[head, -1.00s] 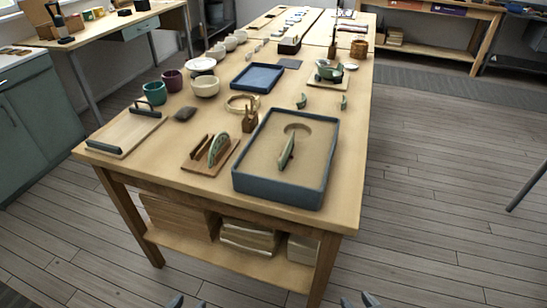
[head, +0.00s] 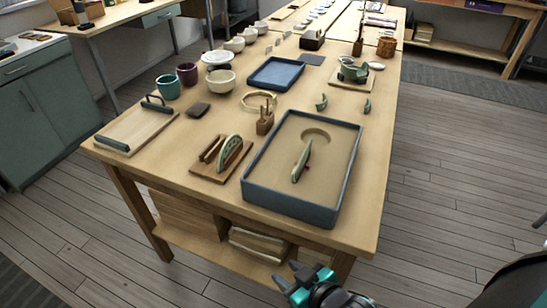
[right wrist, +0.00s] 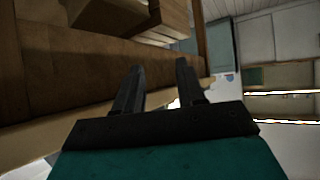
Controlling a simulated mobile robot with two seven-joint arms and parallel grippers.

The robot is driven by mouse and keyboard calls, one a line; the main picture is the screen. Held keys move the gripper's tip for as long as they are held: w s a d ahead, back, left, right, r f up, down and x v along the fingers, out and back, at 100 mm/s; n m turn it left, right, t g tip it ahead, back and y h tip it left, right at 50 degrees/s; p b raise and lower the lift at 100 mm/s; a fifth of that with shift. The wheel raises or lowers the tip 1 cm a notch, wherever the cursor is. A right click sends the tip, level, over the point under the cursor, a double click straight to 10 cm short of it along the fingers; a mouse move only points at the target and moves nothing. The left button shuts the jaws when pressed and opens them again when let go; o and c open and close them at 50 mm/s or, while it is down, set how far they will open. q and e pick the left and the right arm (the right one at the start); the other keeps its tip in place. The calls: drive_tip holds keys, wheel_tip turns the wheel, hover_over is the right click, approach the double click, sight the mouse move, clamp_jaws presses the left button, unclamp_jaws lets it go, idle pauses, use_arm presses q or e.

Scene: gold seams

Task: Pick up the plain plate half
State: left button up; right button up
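One plate half (head: 301,162) stands on edge in the sand of a blue-grey tray (head: 290,205), seen nearly edge-on. A second pale green plate half (head: 229,151) stands upright in a slotted wooden rack (head: 208,168) left of the tray. I cannot tell surely from here which half is plain. My right gripper (head: 288,275) is low, in front of the table's near edge and well apart from both halves. The right wrist view shows its two fingers (right wrist: 160,70) spread with nothing between them. My left gripper is out of view.
A wooden board with dark handles (head: 137,128) lies at the table's left. Cups, bowls, a small wooden block holder (head: 265,122), a ring (head: 258,101) and green shards (head: 321,103) stand behind. The shelf below holds stacked boards (head: 258,243).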

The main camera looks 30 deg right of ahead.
drive_tip(key=w+a+r+n+t+y, duration=0.3)
drive_tip(key=w+r, duration=0.4)
drive_tip(key=r, duration=0.1)
drive_tip(key=w+a+r+n+t+y, duration=0.35)
drive_tip(key=w+r, duration=0.25)
drive_tip(key=r, duration=0.2)
drive_tip(key=w+a+r+n+g+y, duration=0.1)
drive_tip(key=a+r+n+g+y, duration=0.2)
drive_tip(key=a+r+n+y, duration=0.35)
wheel_tip(320, 180, up, 5)
drive_tip(key=n+g+h+b, duration=0.3)
drive_tip(key=n+g+h, duration=0.7)
drive_tip(key=g+h, duration=0.45)
hover_over(303, 154)
drive_tip(key=shift+h, duration=0.25)
wheel_tip(303, 154, down, 7)
drive_tip(key=shift+w+d+r, duration=0.1)
drive_tip(key=shift+f, duration=2.65)
